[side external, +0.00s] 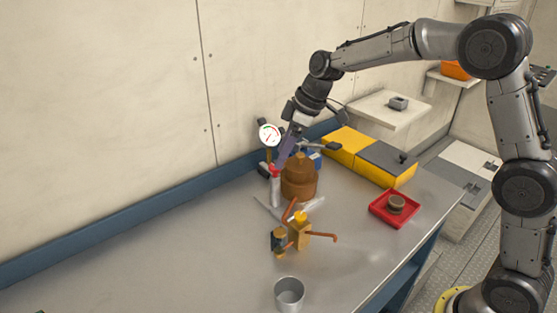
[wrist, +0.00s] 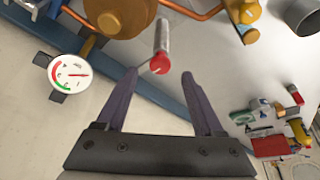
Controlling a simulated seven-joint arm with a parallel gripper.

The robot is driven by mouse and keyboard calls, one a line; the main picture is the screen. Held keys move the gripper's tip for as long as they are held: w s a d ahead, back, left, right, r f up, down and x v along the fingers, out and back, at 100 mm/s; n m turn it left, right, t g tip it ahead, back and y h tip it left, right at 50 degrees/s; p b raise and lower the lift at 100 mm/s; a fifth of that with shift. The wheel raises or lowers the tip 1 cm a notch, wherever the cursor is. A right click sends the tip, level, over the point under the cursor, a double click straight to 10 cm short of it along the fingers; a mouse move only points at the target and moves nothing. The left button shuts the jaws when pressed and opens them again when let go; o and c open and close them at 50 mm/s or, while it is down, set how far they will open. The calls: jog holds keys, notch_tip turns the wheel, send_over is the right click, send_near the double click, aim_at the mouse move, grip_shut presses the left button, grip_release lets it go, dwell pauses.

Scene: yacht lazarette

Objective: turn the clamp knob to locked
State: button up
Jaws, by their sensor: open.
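My gripper (wrist: 158,73) is open, with nothing between its fingers. In the side view my gripper (side external: 283,160) points down beside a brown rounded pot-like body (side external: 299,182). A slim grey cylinder with a red end (wrist: 161,50) lies just beyond the fingertips in the wrist view, apart from them. In the side view its red end (side external: 275,171) is close to the fingers. A round white dial (side external: 270,133) with red and green arcs stands behind; it also shows in the wrist view (wrist: 70,73). I cannot tell which part is the clamp knob.
A brass fitting with copper pipes (side external: 299,232) stands in front of the brown body. A grey cup (side external: 289,293) is near the front edge. A red tray (side external: 384,213) and yellow-grey boxes (side external: 348,142) are at the right. The bench's left side is clear.

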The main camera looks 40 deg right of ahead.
aim_at(270, 168)
jog(key=shift+x, duration=1.55)
grip_shut()
